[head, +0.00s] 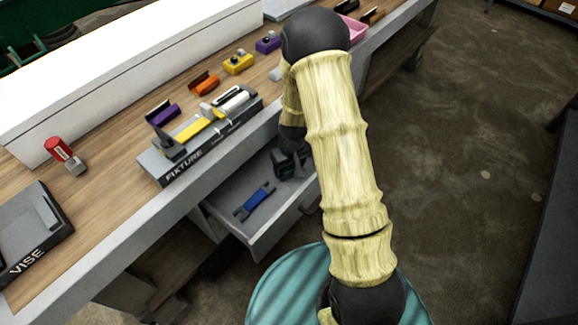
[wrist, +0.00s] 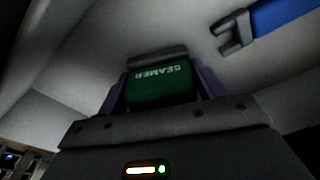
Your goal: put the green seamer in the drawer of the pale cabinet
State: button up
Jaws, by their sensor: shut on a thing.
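The green seamer (wrist: 160,90), with SEAMER lettered on it, sits between the two purple-sided fingers of my gripper (wrist: 158,80) in the wrist view. The gripper is shut on it. In the head view my gripper (head: 291,164) is down inside the open drawer (head: 273,229) under the bench, at its right part. The seamer is hard to make out there. I cannot tell whether it touches the drawer floor. The pale cabinet itself is mostly hidden under the bench top and behind my arm.
A blue wrench-like tool (head: 255,201) lies in the drawer, left of my gripper; it also shows in the wrist view (wrist: 285,18). The bench top above holds a fixture (head: 200,150), a vise (head: 32,232), a red tool (head: 62,152) and several coloured tools.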

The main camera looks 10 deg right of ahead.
aim_at(292, 174)
jog(key=shift+f, duration=0.15)
jog(key=o, duration=1)
jog(key=r, duration=0.4)
jog(key=s+r+p, duration=0.1)
jog(key=r, duration=0.3)
jog(key=r+p, duration=0.1)
jog(key=r, duration=0.3)
jog(key=shift+s+d+r, duration=0.2)
jog(key=s+r+m, duration=0.1)
jog(key=s+r, duration=0.3)
jog(key=s+r+m, duration=0.1)
jog(key=s+r, duration=0.2)
jog(key=s, duration=0.2)
jog(key=s+r+t, duration=0.1)
jog(key=s+r, duration=0.3)
jog(key=s, duration=0.1)
jog(key=shift+s+d+r+m, duration=0.2)
jog(key=shift+d+r+m, duration=0.1)
jog(key=shift+d+m, duration=0.1)
